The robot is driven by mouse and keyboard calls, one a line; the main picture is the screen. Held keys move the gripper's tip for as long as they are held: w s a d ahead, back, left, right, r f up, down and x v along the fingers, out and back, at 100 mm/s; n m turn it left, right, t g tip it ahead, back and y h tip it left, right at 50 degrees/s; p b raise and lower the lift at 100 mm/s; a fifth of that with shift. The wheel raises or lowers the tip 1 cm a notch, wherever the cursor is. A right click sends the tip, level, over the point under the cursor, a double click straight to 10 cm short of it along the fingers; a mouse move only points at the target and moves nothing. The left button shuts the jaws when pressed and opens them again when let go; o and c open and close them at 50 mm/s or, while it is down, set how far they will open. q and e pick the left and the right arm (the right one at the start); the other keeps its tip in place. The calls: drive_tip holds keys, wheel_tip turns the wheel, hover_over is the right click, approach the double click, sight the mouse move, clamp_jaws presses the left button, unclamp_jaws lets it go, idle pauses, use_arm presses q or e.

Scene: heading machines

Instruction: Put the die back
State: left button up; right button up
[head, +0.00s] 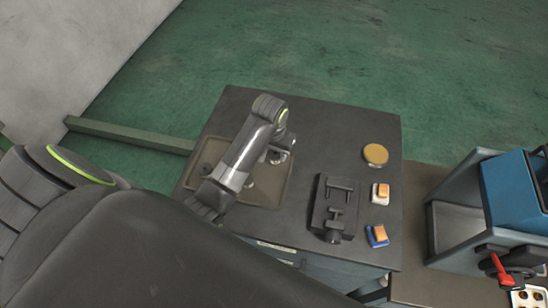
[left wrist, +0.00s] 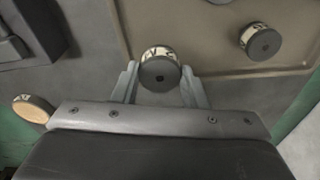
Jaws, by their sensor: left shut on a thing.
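My left gripper (head: 277,154) is over the right part of a shallow brown tray (head: 262,196) on the dark cabinet top. In the left wrist view, my left gripper (left wrist: 161,88) is shut on a die (left wrist: 159,73), a short round piece with a dark grey face and a pale marked side. The held die is at the tray's edge; I cannot tell if it touches anything below. A second, similar die (left wrist: 261,41) lies in the tray (left wrist: 210,60). In the head view my arm hides part of the tray. My right gripper is not in view.
On the cabinet top (head: 330,120) stand a dark vise-like fixture (head: 335,205), a round gold-topped piece (head: 375,154), and two small orange-topped blocks, one on white (head: 380,193) and one on blue (head: 377,235). A blue machine (head: 515,190) stands right. The cabinet's back is clear.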

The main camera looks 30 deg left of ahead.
sight(273, 154)
use_arm(q)
wheel_tip(273, 154, down, 4)
drive_tip(key=shift+a+r+p, duration=0.15)
drive_tip(key=shift+r+p, duration=0.05)
drive_tip(key=shift+p, duration=0.2)
drive_tip(key=shift+f, duration=0.4)
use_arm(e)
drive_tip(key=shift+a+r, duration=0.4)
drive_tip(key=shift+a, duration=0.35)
use_arm(q)
drive_tip(key=o, duration=0.9)
drive_tip(key=shift+f, duration=0.15)
drive_tip(key=shift+c, duration=0.2)
drive_tip(key=o, duration=0.4)
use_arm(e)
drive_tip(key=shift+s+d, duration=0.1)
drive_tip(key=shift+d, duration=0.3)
